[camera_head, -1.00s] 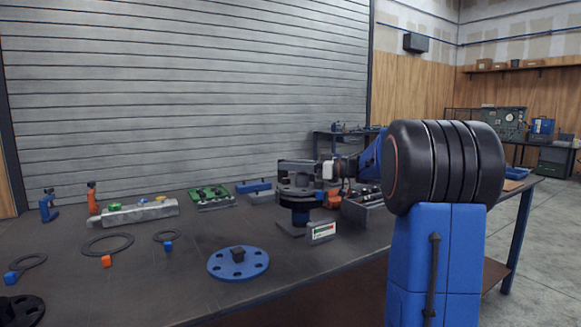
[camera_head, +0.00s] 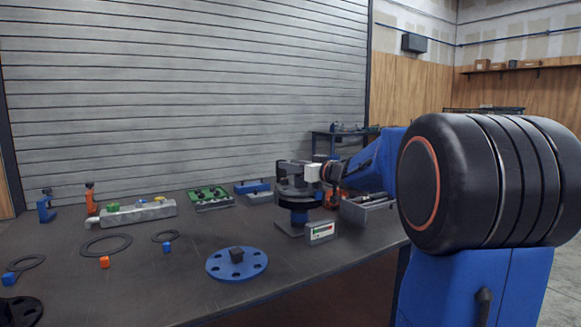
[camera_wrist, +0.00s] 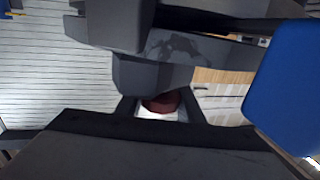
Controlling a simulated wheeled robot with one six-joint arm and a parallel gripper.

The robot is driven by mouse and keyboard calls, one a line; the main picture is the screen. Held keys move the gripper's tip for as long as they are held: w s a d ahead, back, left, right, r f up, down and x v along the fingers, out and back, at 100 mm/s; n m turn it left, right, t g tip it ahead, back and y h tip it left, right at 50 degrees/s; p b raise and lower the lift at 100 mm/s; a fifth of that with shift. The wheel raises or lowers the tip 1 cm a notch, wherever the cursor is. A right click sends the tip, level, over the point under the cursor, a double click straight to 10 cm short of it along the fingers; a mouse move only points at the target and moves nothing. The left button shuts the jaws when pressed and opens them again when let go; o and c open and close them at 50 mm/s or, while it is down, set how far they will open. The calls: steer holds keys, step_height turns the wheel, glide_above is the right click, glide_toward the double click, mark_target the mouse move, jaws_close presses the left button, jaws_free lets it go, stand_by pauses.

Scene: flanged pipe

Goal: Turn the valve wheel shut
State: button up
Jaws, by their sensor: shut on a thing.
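In the wrist view the large grey fingers (camera_wrist: 150,75) fill the middle, and a small dark red part (camera_wrist: 162,103) shows between dark pieces. The wheel's rim is hard to make out there.
A small white-faced box (camera_head: 321,232) stands close in front of the valve. A grey tray (camera_head: 367,211) is to its right. A blue flange disc (camera_head: 237,264) lies front left. Gaskets, a grey block (camera_head: 135,213) and a green-topped tray (camera_head: 210,197) lie further left.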

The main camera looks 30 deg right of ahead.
steer(key=shift+d+m+t+h, duration=0.15)
steer(key=shift+d+m+h, duration=0.15)
steer(key=shift+m+h, duration=0.85)
steer(key=shift+d+m+t+h, duration=0.2)
steer(key=shift+m+h, duration=0.45)
steer(key=shift+h, duration=1)
steer(key=shift+d+r+m+h, duration=0.1)
steer(key=shift+d+m+h, duration=0.25)
steer(key=shift+h, duration=0.35)
steer(key=shift+a, duration=0.1)
steer(key=o, duration=1.1)
steer(key=shift+w, duration=0.1)
steer(key=s, duration=0.5)
steer(key=s+a, duration=0.1)
steer(key=s, duration=0.5)
steer(key=s+a, duration=0.1)
steer(key=s, duration=0.5)
steer(key=shift+s+a, duration=0.15)
steer(key=shift+a, duration=0.05)
